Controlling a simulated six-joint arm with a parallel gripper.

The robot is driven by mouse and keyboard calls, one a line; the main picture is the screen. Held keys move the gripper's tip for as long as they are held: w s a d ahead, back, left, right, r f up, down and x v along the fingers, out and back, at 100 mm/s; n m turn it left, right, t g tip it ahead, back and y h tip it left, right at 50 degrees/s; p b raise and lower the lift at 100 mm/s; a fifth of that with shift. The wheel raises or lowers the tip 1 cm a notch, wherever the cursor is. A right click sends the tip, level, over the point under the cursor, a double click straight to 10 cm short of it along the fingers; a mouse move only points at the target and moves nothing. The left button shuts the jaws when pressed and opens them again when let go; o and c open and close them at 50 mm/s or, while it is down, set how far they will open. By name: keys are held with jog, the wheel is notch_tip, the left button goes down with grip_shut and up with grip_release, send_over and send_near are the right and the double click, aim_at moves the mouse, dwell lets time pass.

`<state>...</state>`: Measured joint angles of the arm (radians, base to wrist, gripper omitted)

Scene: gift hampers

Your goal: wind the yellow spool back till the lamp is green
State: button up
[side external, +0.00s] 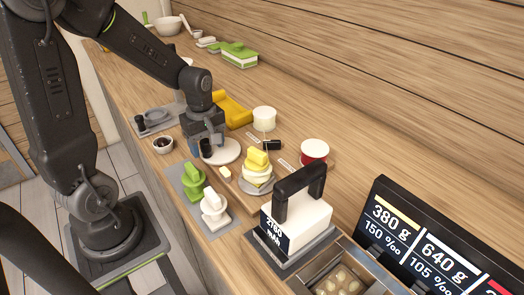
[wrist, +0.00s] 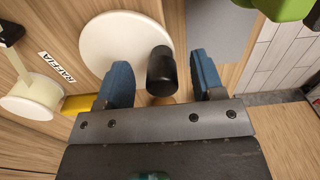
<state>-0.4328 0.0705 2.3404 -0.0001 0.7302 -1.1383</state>
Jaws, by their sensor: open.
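A pale cream-yellow spool (side external: 264,119) stands on the wooden bench behind my gripper; it also shows at the left of the wrist view (wrist: 32,94), near a RAFFIA label (wrist: 56,66). A round white disc (side external: 220,152) with an upright black knob (side external: 206,147) lies below my gripper (side external: 207,144). In the wrist view, the knob (wrist: 161,72) stands between my blue fingers (wrist: 161,68), near the edge of the disc (wrist: 105,45). The fingers are open, with a gap on each side of the knob. I cannot make out a lit lamp.
A yellow bracket-like piece (side external: 234,109) lies behind my gripper. A stack of yellow and white pieces (side external: 257,165) and a red-and-white spool (side external: 314,152) stand to the right. Green (side external: 192,180) and white (side external: 214,208) items stand in front. A small dark bowl (side external: 162,145) is at the left.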

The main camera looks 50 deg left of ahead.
jog(key=shift+r, duration=4.1)
notch_tip(320, 180, up, 14)
jog(key=f, duration=0.1)
jog(key=s+d+f+m+t, duration=0.2)
jog(key=d+m, duration=0.4)
jog(key=m, duration=0.3)
jog(key=s+d+f+m+t, duration=0.3)
jog(key=s+d+f+m, duration=0.1)
jog(key=m, duration=0.5)
jog(key=shift+s+d+f+t, duration=0.3)
jog(key=shift+s+d, duration=0.5)
jog(key=shift+d, duration=0.45)
jog(key=shift+w, duration=0.1)
